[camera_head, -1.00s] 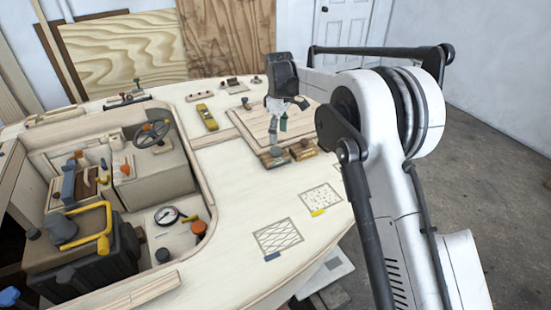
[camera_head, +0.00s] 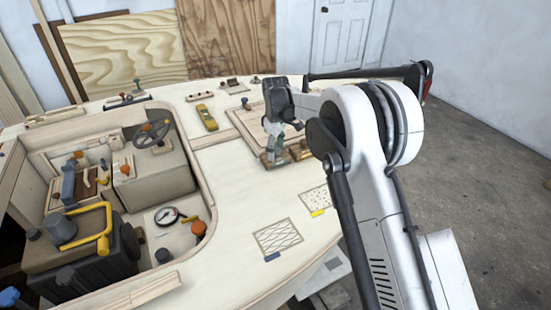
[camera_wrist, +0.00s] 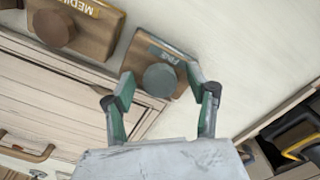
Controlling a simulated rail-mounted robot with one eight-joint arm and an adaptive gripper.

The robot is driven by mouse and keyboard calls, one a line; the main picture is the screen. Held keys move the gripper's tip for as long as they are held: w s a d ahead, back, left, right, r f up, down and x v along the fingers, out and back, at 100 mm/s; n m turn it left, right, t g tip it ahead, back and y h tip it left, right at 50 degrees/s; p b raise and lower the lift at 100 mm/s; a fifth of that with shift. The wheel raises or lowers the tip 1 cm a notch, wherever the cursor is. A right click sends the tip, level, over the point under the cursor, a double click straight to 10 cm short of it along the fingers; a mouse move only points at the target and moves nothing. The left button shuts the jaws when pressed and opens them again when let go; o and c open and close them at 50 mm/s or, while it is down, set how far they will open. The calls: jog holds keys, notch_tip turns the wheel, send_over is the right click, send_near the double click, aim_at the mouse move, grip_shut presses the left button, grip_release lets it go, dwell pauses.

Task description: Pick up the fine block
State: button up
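The fine block (camera_wrist: 150,62) is a small brown wooden block with a round grey-green knob and a blue-grey label strip along one edge. In the head view it sits at the front edge of the raised wooden panel, partly behind my gripper (camera_head: 275,150). In the wrist view my gripper (camera_wrist: 162,80) is open, with its green fingertips on either side of the knob and apart from it. I cannot tell how far above the block the fingertips are.
A medium block (camera_wrist: 95,30) with a brown knob sits close beside the fine block. The wooden panel (camera_head: 240,119) lies behind them. An open cockpit (camera_head: 205,190) with a steering wheel is to the left. The deck in front has two patterned patches, one hatched (camera_head: 277,238).

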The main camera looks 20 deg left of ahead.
aim_at(276, 149)
grip_shut()
jog(key=shift+r, duration=0.55)
notch_tip(276, 149, up, 3)
jog(key=shift+f, duration=0.15)
jog(key=s+a+r, duration=0.5)
jog(key=s+r, duration=0.2)
jog(key=s, duration=0.3)
jog(key=shift+s+a+r, duration=0.15)
jog(key=shift+a, duration=0.05)
